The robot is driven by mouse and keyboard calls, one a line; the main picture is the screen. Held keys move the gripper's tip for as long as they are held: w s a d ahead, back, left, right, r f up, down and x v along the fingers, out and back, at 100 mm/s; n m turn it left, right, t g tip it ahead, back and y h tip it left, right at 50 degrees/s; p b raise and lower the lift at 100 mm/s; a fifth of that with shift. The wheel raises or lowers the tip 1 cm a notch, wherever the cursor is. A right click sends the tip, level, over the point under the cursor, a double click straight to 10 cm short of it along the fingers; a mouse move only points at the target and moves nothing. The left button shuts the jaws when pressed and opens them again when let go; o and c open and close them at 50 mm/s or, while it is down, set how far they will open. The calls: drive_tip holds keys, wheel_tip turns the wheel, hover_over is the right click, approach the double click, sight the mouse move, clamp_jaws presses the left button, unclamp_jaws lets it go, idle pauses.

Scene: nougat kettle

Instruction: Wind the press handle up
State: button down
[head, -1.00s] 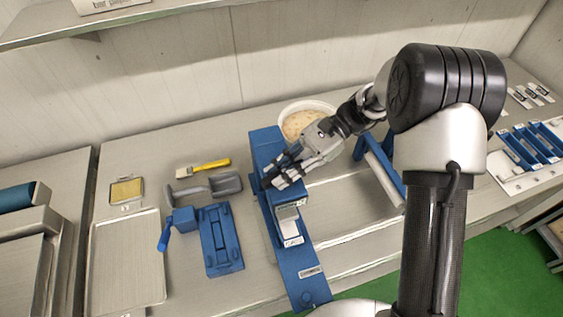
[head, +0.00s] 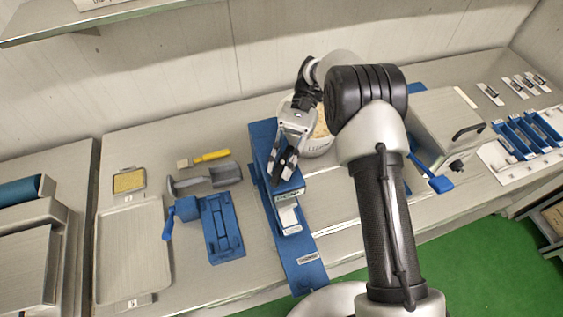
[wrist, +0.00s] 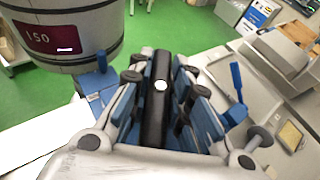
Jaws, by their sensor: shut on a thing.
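The blue press (head: 263,140) stands on the steel bench near the middle of the head view, with a long blue base strip running towards the front edge. My gripper (head: 280,175) is at the top of the press, pointing down towards the front. In the wrist view, my gripper (wrist: 160,105) is shut on a dark, round bar with a pale spot, which I take as the press handle (wrist: 157,125). The fingers lie on both sides of the bar. In the head view the fingers and wrist mostly hide the handle.
A white bowl (head: 320,143) stands just behind my arm. A steel box (head: 440,118) with a blue lever stands to the right.

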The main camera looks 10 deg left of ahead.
idle(0.4)
drive_tip(key=c, duration=1.5)
unclamp_jaws()
